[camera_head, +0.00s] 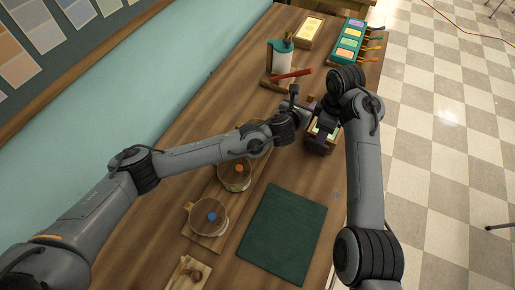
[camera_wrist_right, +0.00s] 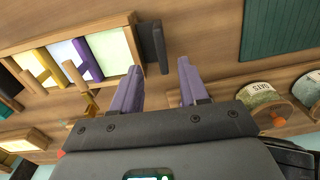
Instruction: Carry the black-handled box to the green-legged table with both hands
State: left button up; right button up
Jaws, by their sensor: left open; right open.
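The box (camera_head: 319,147) sits on the brown table, mostly hidden by my grippers in the head view. In the right wrist view the wooden box (camera_wrist_right: 112,24) holds pale blocks with purple and yellow bars across it. Its black handle (camera_wrist_right: 152,45) stands on the near side. My right gripper (camera_head: 325,118) is open above the box; its purple fingers (camera_wrist_right: 157,90) are spread, with the handle just beyond and between their tips. My left gripper (camera_head: 306,104) is open beside the box's far left side; its fingertips are hard to make out. No green-legged table can be made out.
A dark green mat (camera_head: 283,232) lies at the front. Round wooden-lidded jars (camera_head: 208,216) stand on boards to the left. Checkered floor (camera_head: 440,130) is open on the right.

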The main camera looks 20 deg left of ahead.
jog(key=shift+r, duration=2.3)
jog(key=shift+r, duration=0.1)
jog(key=shift+r+p, duration=0.35)
jog(key=shift+p, duration=0.15)
